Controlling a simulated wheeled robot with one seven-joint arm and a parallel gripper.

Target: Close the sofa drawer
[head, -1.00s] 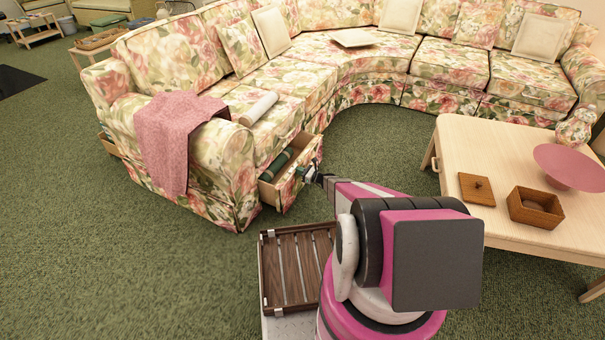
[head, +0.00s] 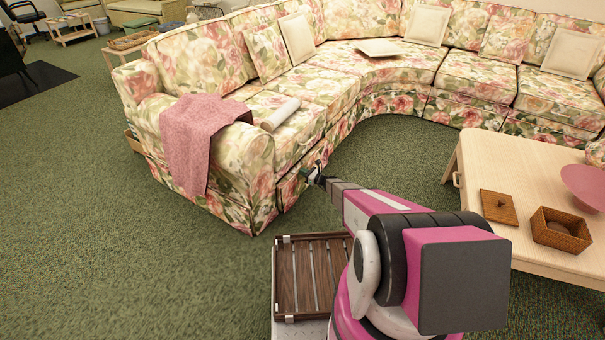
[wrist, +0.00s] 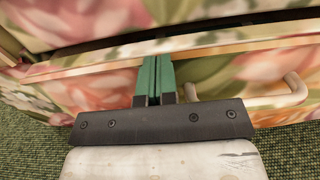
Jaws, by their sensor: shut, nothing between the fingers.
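The floral sofa (head: 235,120) fills the upper middle of the head view. Its drawer front (head: 289,190) is low on the side facing me and looks nearly flush; the inside is not visible. In the wrist view the drawer front (wrist: 90,88) has a pale handle (wrist: 275,99) at right, and a narrow dark gap shows above its top edge. My gripper (head: 316,174) is at the drawer front. Its green fingers (wrist: 154,76) are shut and empty, left of the handle, against or very close to the front.
A light wood coffee table (head: 481,165) with a brown box (head: 561,229) stands to the right. A pink blanket (head: 197,140) hangs over the sofa arm. A wooden part (head: 133,142) juts from the sofa's left end. Green carpet is clear at left.

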